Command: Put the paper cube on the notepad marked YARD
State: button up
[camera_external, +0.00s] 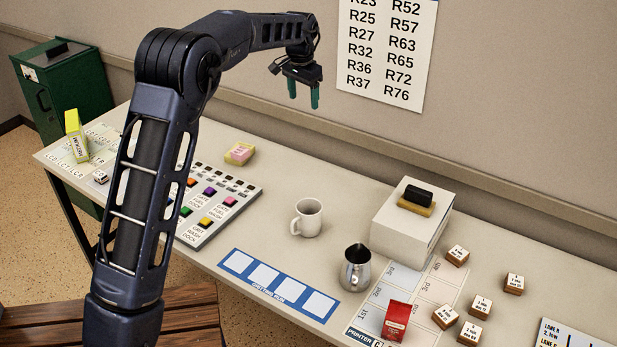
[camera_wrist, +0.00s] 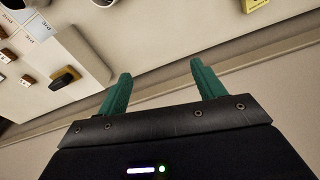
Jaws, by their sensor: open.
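My gripper (camera_external: 303,97) is open and empty, high above the back of the desk near the wall. Its two green fingers also show apart in the wrist view (camera_wrist: 159,72), with nothing between them. A small pale yellow block-like thing with a pink patch on top (camera_external: 240,153) lies at the back of the desk, left of and below my gripper. Its edge shows at the top of the wrist view (camera_wrist: 253,5). I cannot tell whether it is the paper cube, the notepad or both together. No YARD marking is legible in either view.
A white mug (camera_external: 307,217), a steel jug (camera_external: 355,268) and a white box (camera_external: 405,230) bearing a black-and-yellow eraser (camera_external: 416,200) stand mid-desk. A red packet (camera_external: 396,320) and several wooden blocks (camera_external: 457,256) are at right. A button panel (camera_external: 218,208) lies left. Bare desk separates panel and mug.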

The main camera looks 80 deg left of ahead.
jog(key=w+d+r+m, duration=0.1)
jog(key=d+r, duration=0.3)
jog(key=d, duration=0.7)
jog(key=w+d+r+m+t, duration=0.1)
jog(key=d+r, duration=0.3)
jog(key=d, duration=0.7)
jog(key=w+d+r+m, duration=0.1)
jog(key=d+r, duration=0.3)
jog(key=d, duration=0.6)
jog(key=s+d+r+m+t, duration=0.1)
jog(key=s+d, duration=0.3)
jog(key=d, duration=0.6)
jog(key=s+d, duration=0.4)
jog(key=d, duration=0.6)
jog(key=s+d+f+m, duration=0.1)
jog(key=s+d+f, duration=0.2)
jog(key=s+d, duration=0.2)
jog(key=s+d+f+m+t, duration=0.1)
jog(key=s+d+f, duration=0.1)
jog(key=s+d, duration=0.4)
jog(key=s+d+f+m+h, duration=0.1)
jog(key=s+d+f, duration=0.2)
jog(key=s+d, duration=0.3)
jog(key=shift+s+f+t, duration=0.3)
jog(key=shift+s+t, duration=0.1)
jog(key=shift+s, duration=0.65)
